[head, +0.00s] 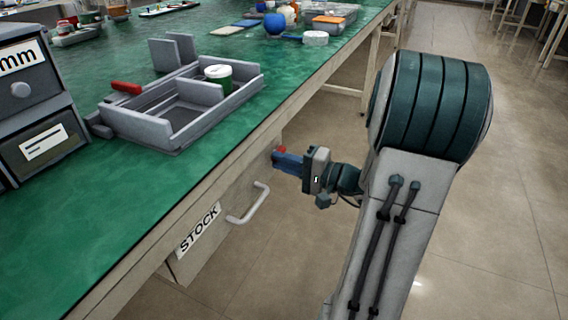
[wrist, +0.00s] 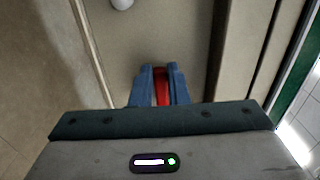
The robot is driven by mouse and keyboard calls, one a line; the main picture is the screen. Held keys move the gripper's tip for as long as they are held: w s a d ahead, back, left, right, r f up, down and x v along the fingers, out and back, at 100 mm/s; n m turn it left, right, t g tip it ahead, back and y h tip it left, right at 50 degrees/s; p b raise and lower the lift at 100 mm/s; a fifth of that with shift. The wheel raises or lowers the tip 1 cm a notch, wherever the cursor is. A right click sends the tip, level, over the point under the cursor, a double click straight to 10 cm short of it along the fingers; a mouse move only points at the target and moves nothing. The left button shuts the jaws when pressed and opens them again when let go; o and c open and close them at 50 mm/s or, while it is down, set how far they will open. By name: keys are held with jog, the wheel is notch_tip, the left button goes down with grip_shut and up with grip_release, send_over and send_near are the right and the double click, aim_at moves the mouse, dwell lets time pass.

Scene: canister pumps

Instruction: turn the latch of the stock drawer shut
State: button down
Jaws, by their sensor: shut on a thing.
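The stock drawer (head: 215,238) is under the green-topped bench, with a STOCK label (head: 199,230) and a pale bar handle (head: 249,204) on its front. A red latch (head: 278,151) is on the front, above and to the right of the handle. My gripper (head: 281,159) is at the latch, its blue fingers shut on it. In the wrist view the red latch (wrist: 162,86) shows between the two blue fingers. The fingers partly hide the latch, so its exact angle is hard to tell. The drawer front looks about flush with the bench.
Grey drawer units (head: 37,105) stand at the left. The floor (head: 480,200) right of the bench is clear.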

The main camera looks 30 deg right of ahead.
jog(key=c, duration=1.4)
grip_release()
jog(key=p+v, duration=0.3)
jog(key=v, duration=1)
jog(key=shift+s+d+p, duration=0.25)
jog(key=shift+s+p, duration=0.05)
